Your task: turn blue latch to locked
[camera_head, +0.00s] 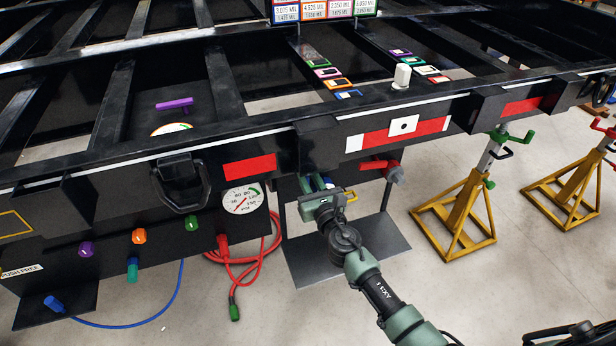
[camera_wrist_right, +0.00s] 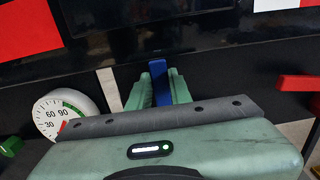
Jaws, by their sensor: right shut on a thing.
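The blue latch (camera_wrist_right: 158,82) shows in the right wrist view as an upright blue piece between the two green fingers of my right gripper (camera_wrist_right: 160,92). In the head view a small bit of blue (camera_head: 328,183) shows at the tip of my right gripper (camera_head: 318,186), under the front rail of the black trailer frame. The gripper is shut on the blue latch. The fingers and gripper body hide much of the latch, and I cannot read a locked or unlocked mark. My left gripper is not in view.
A round pressure gauge (camera_head: 242,200) is left of the gripper, with a red hose (camera_head: 262,255) hanging below. A red valve handle (camera_head: 376,166) sits close on the right. A grey plate (camera_head: 345,252) lies below. Yellow stands (camera_head: 455,220) stand on the floor to the right.

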